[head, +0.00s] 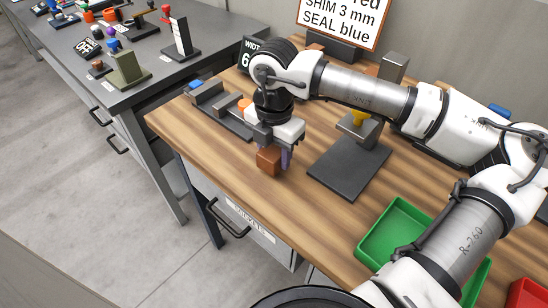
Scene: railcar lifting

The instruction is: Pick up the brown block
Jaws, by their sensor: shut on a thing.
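A small brown block (267,161) is at the left front part of the wooden table. My gripper (275,157) is over it, pointing down, with its fingers around the block and shut on it. The fingers hide part of the block. I cannot tell whether the block's underside touches the table.
A dark plate (348,172) with an upright post and a yellow piece (358,118) is right of my gripper. A grey fixture (219,107) lies behind left. A green tray (394,229) and a red tray (526,296) are at the front right. The table's front edge is close.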

